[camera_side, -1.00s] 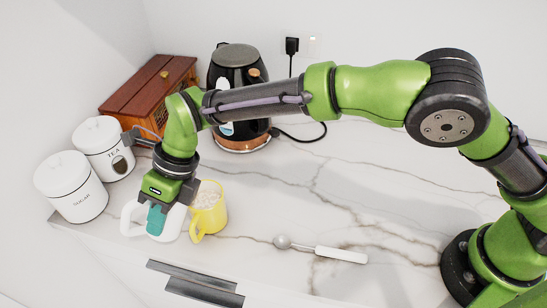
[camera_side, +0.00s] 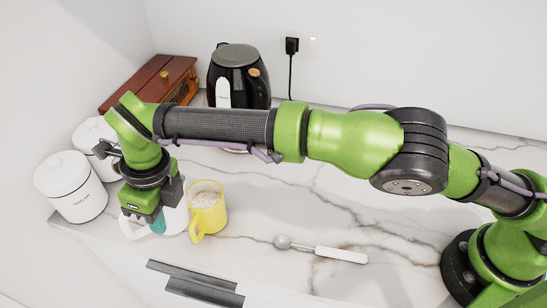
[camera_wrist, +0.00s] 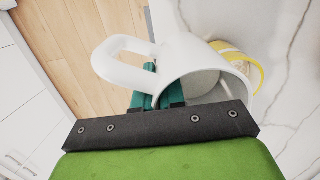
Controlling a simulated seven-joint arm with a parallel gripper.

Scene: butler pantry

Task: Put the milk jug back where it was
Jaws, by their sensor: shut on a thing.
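The white milk jug (camera_side: 177,219) is at the front left of the counter, just left of the yellow mug. My gripper (camera_side: 157,224) points down over it and hides much of its body and handle. In the wrist view, the teal fingers (camera_wrist: 146,86) are shut on the jug at its wall beside the handle (camera_wrist: 112,56). The jug's open mouth (camera_wrist: 192,88) faces the wrist camera, and its inside looks pale. I cannot tell whether its base touches the counter.
A yellow mug (camera_side: 209,215) with a pale, frothy filling stands close to the jug's right. White canisters (camera_side: 70,187) stand at the left. A black kettle (camera_side: 238,80) and wooden box (camera_side: 150,82) are behind. A scoop (camera_side: 340,254) lies front right; the counter's middle is clear.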

